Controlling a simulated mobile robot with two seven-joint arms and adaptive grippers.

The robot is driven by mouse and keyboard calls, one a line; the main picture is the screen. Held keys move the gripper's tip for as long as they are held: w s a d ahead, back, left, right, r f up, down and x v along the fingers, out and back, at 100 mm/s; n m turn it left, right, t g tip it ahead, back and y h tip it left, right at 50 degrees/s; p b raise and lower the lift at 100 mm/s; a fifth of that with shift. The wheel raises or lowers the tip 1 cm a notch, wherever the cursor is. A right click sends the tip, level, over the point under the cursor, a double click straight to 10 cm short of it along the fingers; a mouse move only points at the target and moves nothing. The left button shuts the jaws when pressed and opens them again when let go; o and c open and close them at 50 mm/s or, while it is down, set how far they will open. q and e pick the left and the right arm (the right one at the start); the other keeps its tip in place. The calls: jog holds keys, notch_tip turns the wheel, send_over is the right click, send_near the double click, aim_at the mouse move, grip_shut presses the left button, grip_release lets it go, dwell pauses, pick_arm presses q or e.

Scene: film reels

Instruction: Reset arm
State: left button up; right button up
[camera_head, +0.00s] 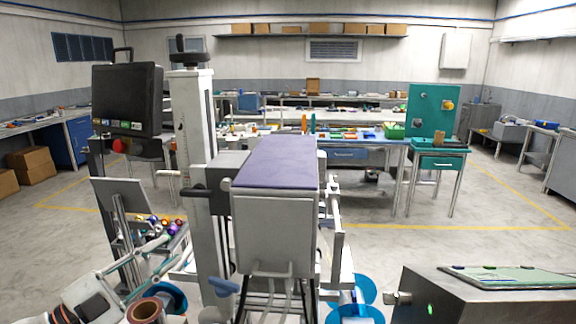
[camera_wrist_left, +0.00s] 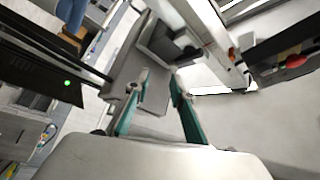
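My left gripper (camera_head: 168,252) reaches in from the lower left in the head view, beside the tall grey machine. In the left wrist view its two teal fingers (camera_wrist_left: 158,82) stand apart with nothing gripped between them. Grey machine parts (camera_wrist_left: 128,70) lie beyond the fingertips; I cannot tell the exact distance. My right gripper is in neither view.
The machine (camera_head: 275,220) with a purple-topped block fills the middle, with a dark monitor (camera_head: 127,98) at its left. Blue reels (camera_head: 364,289) and a brown roll (camera_head: 146,311) sit low. A metal cabinet (camera_head: 490,300) stands front right. Open floor (camera_head: 480,230) lies behind it.

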pick_arm(q)
jog(key=s+a+f+n+t+y, duration=0.1)
jog(key=s+f+n+y, duration=0.2)
jog(key=f+n+y, duration=0.7)
jog(key=s+f+n+t+y, duration=0.1)
jog(key=s+f+n, duration=0.25)
jog(key=f, duration=1.25)
jog(key=s+d+f+n+g, duration=0.1)
jog(key=s+d+f+g, duration=0.2)
jog(key=s+f, duration=0.3)
jog(key=s+d+f+n+g, duration=0.2)
jog(key=s+d+f+g, duration=0.1)
jog(key=s+f, duration=0.4)
notch_tip(320, 180, down, 4)
jog(key=shift+r+y, duration=0.25)
jog(key=shift+y, duration=0.15)
jog(key=shift+d, duration=0.1)
